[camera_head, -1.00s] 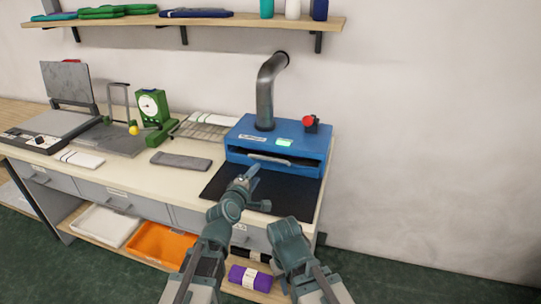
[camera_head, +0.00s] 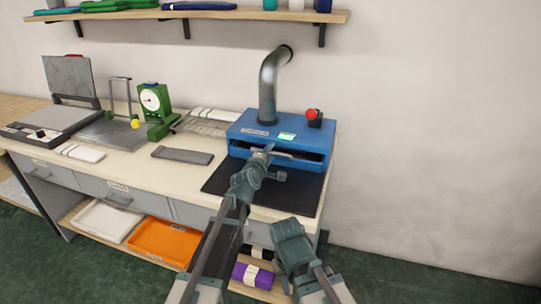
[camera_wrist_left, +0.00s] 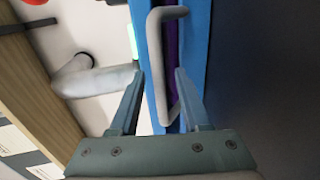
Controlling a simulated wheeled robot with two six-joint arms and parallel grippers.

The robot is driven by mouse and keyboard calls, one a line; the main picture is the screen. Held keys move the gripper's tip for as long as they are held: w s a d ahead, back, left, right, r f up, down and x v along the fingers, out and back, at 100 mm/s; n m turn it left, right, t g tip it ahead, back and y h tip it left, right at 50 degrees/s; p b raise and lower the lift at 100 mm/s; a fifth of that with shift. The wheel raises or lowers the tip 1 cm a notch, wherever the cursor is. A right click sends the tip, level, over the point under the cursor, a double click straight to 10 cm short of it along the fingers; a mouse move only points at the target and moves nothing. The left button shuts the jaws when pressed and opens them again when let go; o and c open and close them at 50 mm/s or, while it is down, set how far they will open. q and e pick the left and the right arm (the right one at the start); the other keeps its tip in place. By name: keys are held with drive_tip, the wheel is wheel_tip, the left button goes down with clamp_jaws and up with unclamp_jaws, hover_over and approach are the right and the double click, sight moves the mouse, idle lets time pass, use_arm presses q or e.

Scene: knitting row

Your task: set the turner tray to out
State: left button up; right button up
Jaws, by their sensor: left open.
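The turner is a blue box (camera_head: 245,130) at the right end of the bench, with a dark slot across its front. A pale bent bar handle (camera_wrist_left: 155,50) shows at the slot in the left wrist view, with purple inside the slot behind it. How far the tray stands out cannot be told. My left gripper (camera_head: 264,152) is at the slot front, and its fingers (camera_wrist_left: 158,78) are open, one on each side of the handle. The gripper hides part of the slot in the head view. My right arm is low at the front; its fingers do not show.
A dark mat (camera_head: 222,177) lies before the turner. A grey pipe (camera_head: 267,85) rises from its top, near a red button (camera_head: 313,113). A shelf (camera_head: 200,15) hangs above.

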use_arm(q)
drive_tip(key=shift+w+d, duration=0.1)
drive_tip(key=shift+w, duration=0.2)
clamp_jaws()
idle(1.4)
